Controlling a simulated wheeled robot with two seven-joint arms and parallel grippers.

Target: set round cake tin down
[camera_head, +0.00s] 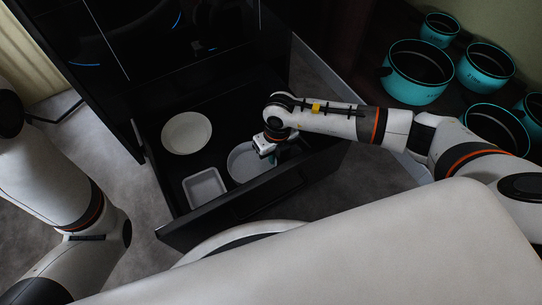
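The round cake tin (242,166) is pale grey and lies in the open black drawer, towards its front right. My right gripper (266,150) points down at the tin's upper right rim. Its fingers are small and dark here, and I cannot tell whether they grip the rim or stand open beside it. Part of the tin's right side is hidden by the gripper. I cannot tell whether the tin rests fully on the drawer floor. My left arm shows at the left, but its gripper is out of view.
The drawer (203,222) also holds a white round plate-like dish (186,133) and a grey rectangular tin (205,188). Its front wall runs close to the round tin. Several teal pots (418,91) stand at the upper right. Grey floor (150,195) is clear left of the drawer.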

